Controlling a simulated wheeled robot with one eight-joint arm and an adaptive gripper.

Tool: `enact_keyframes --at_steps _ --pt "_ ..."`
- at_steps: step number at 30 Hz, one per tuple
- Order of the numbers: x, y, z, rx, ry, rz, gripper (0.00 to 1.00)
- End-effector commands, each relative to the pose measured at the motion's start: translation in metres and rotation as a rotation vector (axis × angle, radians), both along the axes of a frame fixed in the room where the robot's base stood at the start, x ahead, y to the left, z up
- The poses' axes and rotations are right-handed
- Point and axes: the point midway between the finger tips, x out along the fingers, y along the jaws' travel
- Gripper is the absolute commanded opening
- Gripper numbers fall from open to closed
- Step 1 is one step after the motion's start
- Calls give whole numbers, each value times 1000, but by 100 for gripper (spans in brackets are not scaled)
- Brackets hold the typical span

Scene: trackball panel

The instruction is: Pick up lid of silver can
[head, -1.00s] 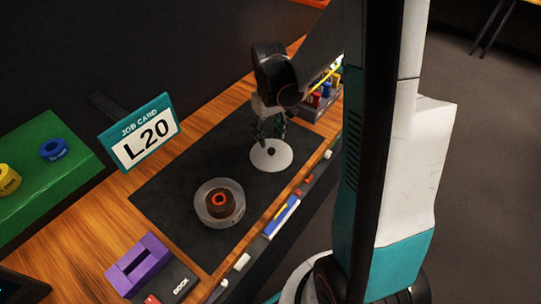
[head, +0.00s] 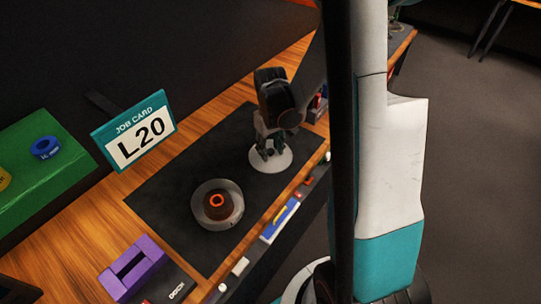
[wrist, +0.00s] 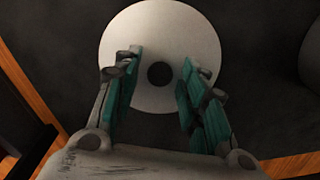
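The lid is a pale round disc (head: 284,161) with a dark centre knob, lying on the dark mat (head: 165,190). In the wrist view the disc (wrist: 160,25) and its knob (wrist: 160,75) show clearly. The can (head: 229,223) is a round grey container without a cover to the left of the lid, holding a dark brown thing with an orange ring. My gripper (head: 270,154) points down over the lid. In the wrist view my gripper (wrist: 160,66) is open, with one finger on each side of the knob and gaps between. Its exact height above the lid is unclear.
A purple slotted block (head: 134,268) stands at the lower left. The job card L20 (head: 135,132) and a green board (head: 40,170) with a blue ring (head: 45,148) are behind. Small items, including a blue tray (head: 280,219), line the front edge.

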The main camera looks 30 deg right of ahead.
Motion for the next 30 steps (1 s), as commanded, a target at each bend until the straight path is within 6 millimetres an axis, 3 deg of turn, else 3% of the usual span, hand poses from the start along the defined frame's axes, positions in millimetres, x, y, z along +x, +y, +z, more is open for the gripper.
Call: enact_keyframes --at_steps 1,3,4,20,26,30 --pt "0 0 0 0 0 0 20" --pt "0 0 0 0 0 0 4" --pt "0 0 0 0 0 0 1" --pt "0 0 8 0 0 0 0" --pt "0 0 37 0 0 0 0" --pt "0 0 73 0 0 0 0"
